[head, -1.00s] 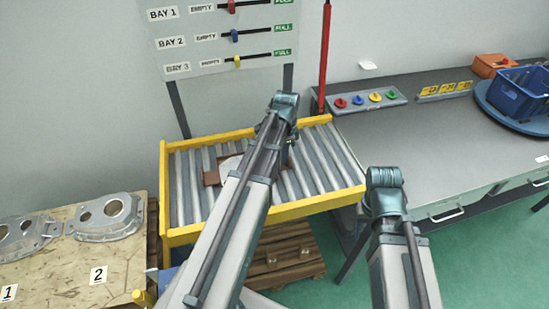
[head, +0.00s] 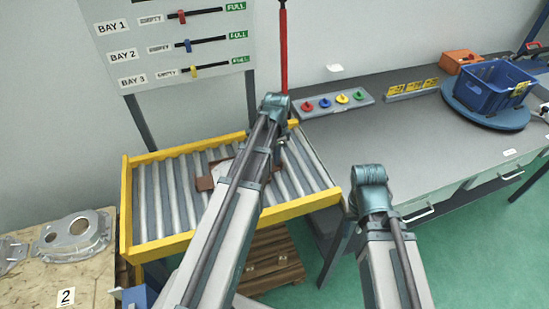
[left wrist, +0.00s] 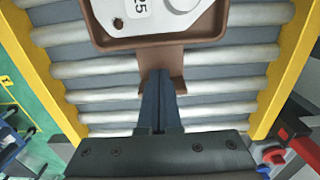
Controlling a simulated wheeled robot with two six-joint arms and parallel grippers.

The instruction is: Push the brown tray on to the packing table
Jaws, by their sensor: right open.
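The brown tray (head: 205,183) lies on the roller conveyor (head: 150,200), partly hidden behind my left arm. A pale casting sits in it; in the left wrist view the tray's rim (left wrist: 160,42) and the casting (left wrist: 165,14), marked 25, show close up. My left gripper (head: 281,145) is at the tray's right side. In the left wrist view its fingers (left wrist: 160,80) are together on the brown tab that sticks out from the tray. My right gripper (head: 354,204) is open, mostly hidden by its arm, near the conveyor's right front corner. The grey packing table (head: 400,150) adjoins the conveyor on the right.
Yellow rails (head: 190,242) edge the conveyor. A red pole (head: 284,60) stands behind its right end. The packing table holds a blue crate (head: 490,92) on a round stand, an orange box (head: 460,60) and coloured knobs (head: 333,102). Its near middle is clear.

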